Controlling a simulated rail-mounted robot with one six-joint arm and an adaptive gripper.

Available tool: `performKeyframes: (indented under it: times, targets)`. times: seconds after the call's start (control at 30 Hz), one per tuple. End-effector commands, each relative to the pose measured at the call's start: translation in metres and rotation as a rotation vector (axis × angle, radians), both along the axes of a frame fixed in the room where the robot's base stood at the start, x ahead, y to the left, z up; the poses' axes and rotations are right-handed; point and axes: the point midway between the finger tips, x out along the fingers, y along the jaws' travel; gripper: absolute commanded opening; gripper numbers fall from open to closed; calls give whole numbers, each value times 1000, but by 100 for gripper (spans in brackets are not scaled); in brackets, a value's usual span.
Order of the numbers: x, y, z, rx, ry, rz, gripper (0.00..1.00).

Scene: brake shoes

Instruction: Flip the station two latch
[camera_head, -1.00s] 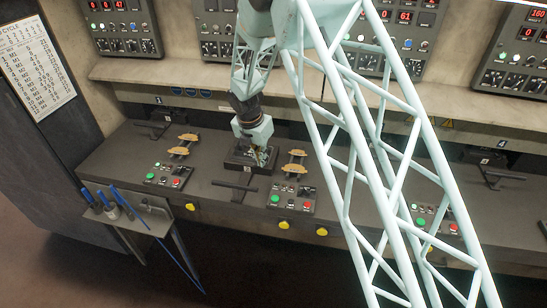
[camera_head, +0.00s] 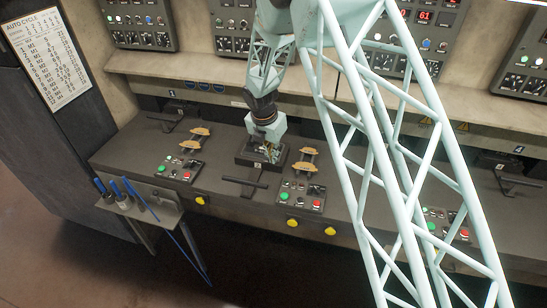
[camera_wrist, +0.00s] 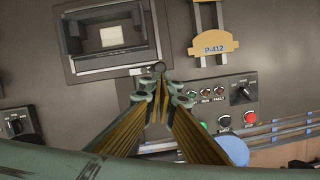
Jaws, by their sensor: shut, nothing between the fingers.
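The station two fixture (camera_head: 243,159) is a dark box with a raised frame on the bench, and it fills the upper left of the wrist view (camera_wrist: 80,68), with a pale block (camera_wrist: 112,37) inside its frame. A dark T-shaped handle (camera_head: 245,182) stands in front of it; I cannot tell whether this is the latch. My gripper (camera_head: 265,148) is low over the fixture.
A button panel (camera_head: 302,196) lies right of the handle, below a tan brake shoe (camera_head: 308,166); the wrist view shows one marked P-412 (camera_wrist: 214,45). Another panel (camera_head: 180,169) and a T-handle (camera_head: 168,122) lie left. A stand with blue-handled tools (camera_head: 150,215) is at front left.

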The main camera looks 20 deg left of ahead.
Motion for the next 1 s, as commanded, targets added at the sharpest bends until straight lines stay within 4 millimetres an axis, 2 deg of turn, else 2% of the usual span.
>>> performKeyframes:
  times: [0.27,0.57,1.0]
  targets:
    - [-8,0,1,0,0,0,0]
    - [-36,-2,7,-1,0,-6,0]
    - [-46,1,57,1,-1,-7,0]
